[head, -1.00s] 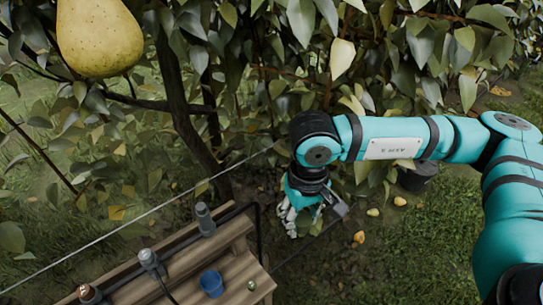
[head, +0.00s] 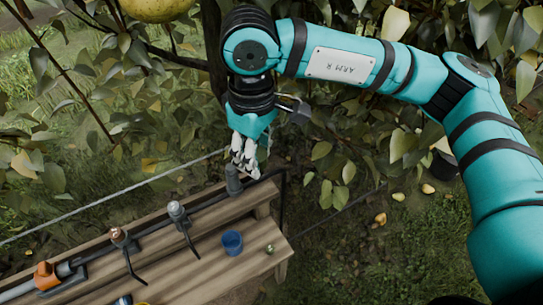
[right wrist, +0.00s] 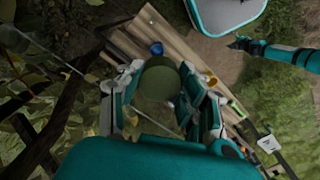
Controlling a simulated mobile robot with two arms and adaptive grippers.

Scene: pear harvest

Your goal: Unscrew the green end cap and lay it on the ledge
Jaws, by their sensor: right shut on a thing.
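My right gripper (head: 243,155) points down just above the grey upright fitting (head: 233,180) at the far right end of the pipe. In the right wrist view its fingers (right wrist: 160,100) are closed around a round, dull green thing (right wrist: 158,82), which looks like the green end cap. In the head view the fingers hide the cap, so I cannot tell whether it still touches the fitting. The wooden ledge (head: 205,262) lies below and in front. A teal arm, apparently my left, shows in the right wrist view with a small dark end (right wrist: 240,43); its jaws are unclear.
A blue cup (head: 232,242) and a small greenish round thing (head: 269,249) stand on the ledge. Other fittings (head: 177,212) with handles line the pipe. A thin wire (head: 110,203) crosses behind. Leaves and a large pear (head: 157,8) hang above.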

